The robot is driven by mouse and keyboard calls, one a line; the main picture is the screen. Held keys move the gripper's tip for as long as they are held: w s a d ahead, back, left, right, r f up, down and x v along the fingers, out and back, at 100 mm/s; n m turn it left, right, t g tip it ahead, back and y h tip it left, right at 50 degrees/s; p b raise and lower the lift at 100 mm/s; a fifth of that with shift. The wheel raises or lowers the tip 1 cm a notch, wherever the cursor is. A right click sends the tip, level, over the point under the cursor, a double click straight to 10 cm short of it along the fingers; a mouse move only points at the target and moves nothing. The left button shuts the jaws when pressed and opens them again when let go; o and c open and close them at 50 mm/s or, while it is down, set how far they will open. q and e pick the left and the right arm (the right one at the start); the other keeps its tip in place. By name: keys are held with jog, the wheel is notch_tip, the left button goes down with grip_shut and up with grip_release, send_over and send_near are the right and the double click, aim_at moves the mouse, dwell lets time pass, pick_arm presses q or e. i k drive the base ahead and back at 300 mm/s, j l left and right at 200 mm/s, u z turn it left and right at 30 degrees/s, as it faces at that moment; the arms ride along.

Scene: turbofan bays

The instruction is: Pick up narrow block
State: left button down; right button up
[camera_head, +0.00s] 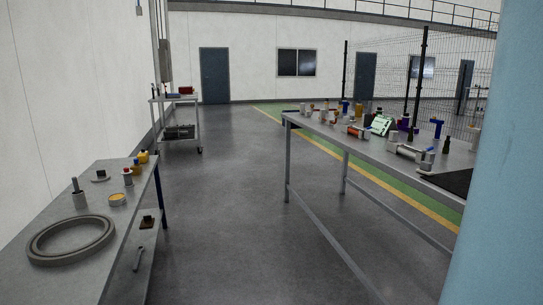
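I cannot tell for sure which thing is the narrow block. A small dark block-like piece (100,175) sits on the left bench (90,278), near the wall. Another small dark piece (147,222) lies on that bench's lower shelf. The right table (375,153) holds many small parts, too small to tell apart well. Neither of my grippers is in view.
The left bench also carries a large grey ring (72,256), a yellow-topped tin (117,199) and bottles (136,166). A cart (176,99) stands farther back. A light-blue rounded surface (505,200) blocks the right side. The grey floor (230,200) between bench and table is clear.

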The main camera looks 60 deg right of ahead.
aim_at(425, 167)
jog(key=z, duration=2.9)
